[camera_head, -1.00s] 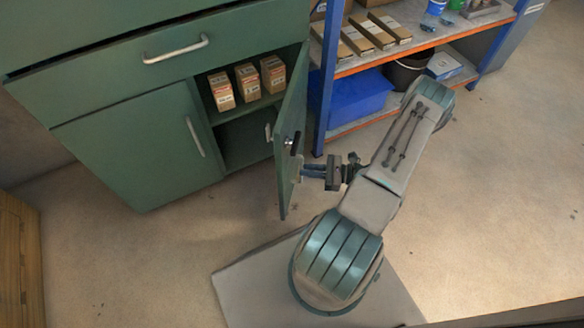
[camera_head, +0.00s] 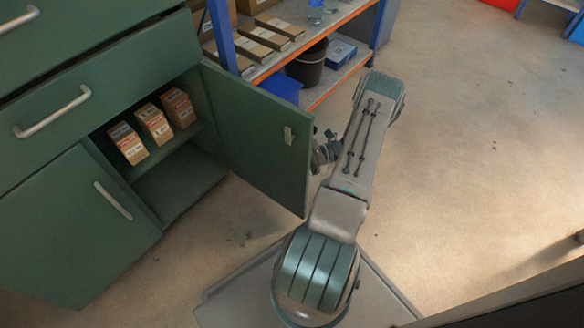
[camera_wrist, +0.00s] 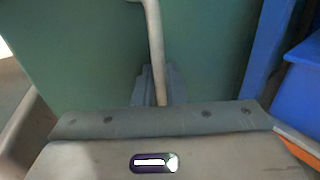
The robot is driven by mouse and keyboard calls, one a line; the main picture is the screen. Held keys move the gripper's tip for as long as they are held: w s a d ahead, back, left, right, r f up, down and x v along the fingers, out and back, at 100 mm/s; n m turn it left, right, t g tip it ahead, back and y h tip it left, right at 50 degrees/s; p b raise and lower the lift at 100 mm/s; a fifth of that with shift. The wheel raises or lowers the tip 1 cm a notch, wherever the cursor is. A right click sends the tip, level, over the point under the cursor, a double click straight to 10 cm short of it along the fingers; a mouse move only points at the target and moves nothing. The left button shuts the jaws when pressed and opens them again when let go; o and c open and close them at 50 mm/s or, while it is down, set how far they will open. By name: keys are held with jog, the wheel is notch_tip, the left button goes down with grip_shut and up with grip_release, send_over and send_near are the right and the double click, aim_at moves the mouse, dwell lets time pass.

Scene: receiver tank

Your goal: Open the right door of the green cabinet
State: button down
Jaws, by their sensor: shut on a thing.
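The green cabinet (camera_head: 60,225) stands at the left in the head view. Its right door (camera_head: 256,140) is swung wide open, with its inner face toward the head camera. The door's outer face (camera_wrist: 90,60) fills much of the wrist view, with a pale bar handle (camera_wrist: 155,45) on it. My gripper (camera_wrist: 159,88) is shut on the handle's lower part. In the head view my gripper (camera_head: 322,152) is beyond the door's free edge, and its fingers are hidden behind the door. Several small boxes (camera_head: 153,123) stand on the cabinet's inner shelf.
A blue and orange shelf unit (camera_head: 283,62) with cartons and a dark bucket (camera_head: 308,66) stands close behind the door. A blue bin (camera_wrist: 302,88) shows at the right in the wrist view. The floor to the right is clear.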

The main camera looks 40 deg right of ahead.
jog(key=shift+w+a+r, duration=0.1)
jog(key=shift+w+r, duration=0.1)
jog(key=shift+w, duration=0.3)
jog(key=c, duration=1.5)
grip_release()
jog(key=shift+a, duration=0.15)
jog(key=shift+s, duration=0.1)
jog(key=shift+s+d+f, duration=0.1)
jog(key=shift+s+d, duration=0.1)
jog(key=shift+d, duration=0.05)
jog(key=p+v, duration=0.2)
jog(key=v, duration=1.2)
jog(key=shift+s+a+f, duration=0.1)
